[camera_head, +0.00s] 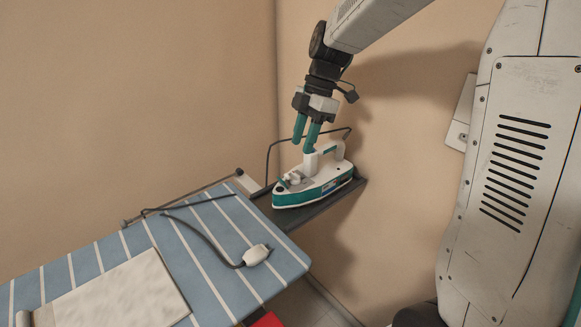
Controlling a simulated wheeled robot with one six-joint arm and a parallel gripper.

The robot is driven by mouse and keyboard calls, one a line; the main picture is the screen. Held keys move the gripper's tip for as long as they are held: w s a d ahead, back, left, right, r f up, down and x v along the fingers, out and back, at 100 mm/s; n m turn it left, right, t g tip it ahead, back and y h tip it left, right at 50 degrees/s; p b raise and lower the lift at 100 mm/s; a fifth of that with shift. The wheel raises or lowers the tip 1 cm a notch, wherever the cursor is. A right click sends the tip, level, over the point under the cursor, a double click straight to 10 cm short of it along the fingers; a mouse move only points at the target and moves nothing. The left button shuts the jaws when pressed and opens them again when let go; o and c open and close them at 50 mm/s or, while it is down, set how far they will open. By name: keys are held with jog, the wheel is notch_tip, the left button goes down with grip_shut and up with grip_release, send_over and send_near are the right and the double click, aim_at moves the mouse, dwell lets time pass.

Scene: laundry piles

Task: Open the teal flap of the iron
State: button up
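The white and teal iron (316,187) sits flat on the dark rest (330,208) at the far end of the ironing board, with its nose toward the left. A small teal part that looks like the flap (283,183) shows near the nose; it is too small to tell whether it is open or closed. My gripper (303,147) points down just above the iron, with two teal fingers apart and nothing seen between them. The right finger's tip is close to the iron's top or handle; I cannot tell whether it touches.
The blue-striped ironing board (215,225) fills the lower left. A folded white cloth (115,293) and a plug (256,255) with a dark cord lie on it. A cord loops behind the iron. Beige walls stand close behind. A red thing (267,320) shows at the bottom edge.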

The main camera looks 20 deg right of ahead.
jog(key=w+f+n, duration=0.2)
jog(key=w, duration=0.1)
send_over(290, 184)
jog(key=shift+n, duration=0.3)
notch_tip(290, 184, down, 8)
jog(key=shift+r, duration=0.15)
